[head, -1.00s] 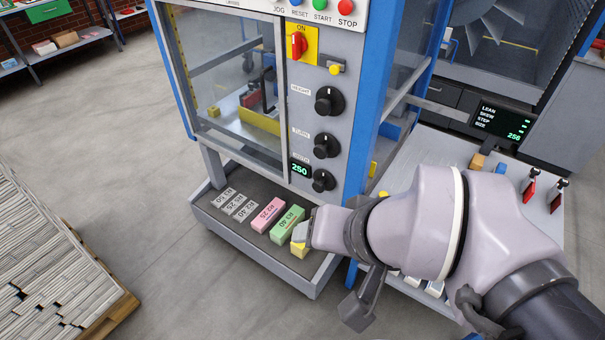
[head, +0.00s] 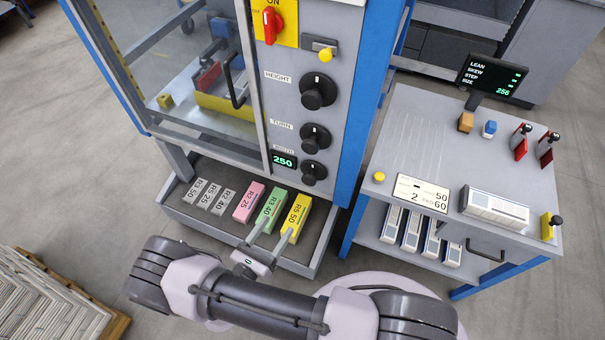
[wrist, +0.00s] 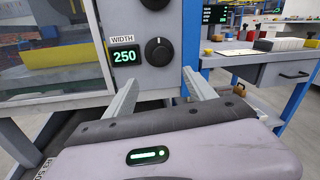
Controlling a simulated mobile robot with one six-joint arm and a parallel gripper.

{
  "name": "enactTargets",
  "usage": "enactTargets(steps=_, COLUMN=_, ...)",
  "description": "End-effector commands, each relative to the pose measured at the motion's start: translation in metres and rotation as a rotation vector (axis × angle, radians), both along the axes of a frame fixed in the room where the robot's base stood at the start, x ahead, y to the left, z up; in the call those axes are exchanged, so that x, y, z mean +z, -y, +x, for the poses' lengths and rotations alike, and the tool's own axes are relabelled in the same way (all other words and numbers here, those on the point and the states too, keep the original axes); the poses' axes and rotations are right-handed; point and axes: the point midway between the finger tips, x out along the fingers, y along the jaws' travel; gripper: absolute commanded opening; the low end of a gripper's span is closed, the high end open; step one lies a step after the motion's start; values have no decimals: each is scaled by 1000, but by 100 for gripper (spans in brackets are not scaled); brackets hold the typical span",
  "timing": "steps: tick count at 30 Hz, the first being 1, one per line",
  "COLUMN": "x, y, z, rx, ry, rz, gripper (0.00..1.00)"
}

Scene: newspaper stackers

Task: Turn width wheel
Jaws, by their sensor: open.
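The width wheel (head: 313,172) is the lowest of three black knobs on the grey machine panel.
The TURN knob (head: 314,137) and HEIGHT knob (head: 318,91) are above. A tray (head: 322,245) with pink (head: 248,203), green (head: 270,210) and yellow (head: 296,218) blocks lies below the panel, close to my gripper. A side table (head: 410,130) stands to the right.

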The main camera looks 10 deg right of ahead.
Motion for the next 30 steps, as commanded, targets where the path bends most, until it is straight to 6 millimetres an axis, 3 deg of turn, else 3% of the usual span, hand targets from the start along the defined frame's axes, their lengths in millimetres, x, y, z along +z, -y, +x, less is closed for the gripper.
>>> enactTargets(steps=16, x=-1, y=102, z=106, rx=-6, ry=2, rz=5, gripper=64)
enactTargets(steps=21, x=0, y=114, z=121, rx=-3, ry=2, rz=5, gripper=64)
enactTargets(steps=30, x=1, y=116, z=124, rx=0, ry=2, rz=6, gripper=64)
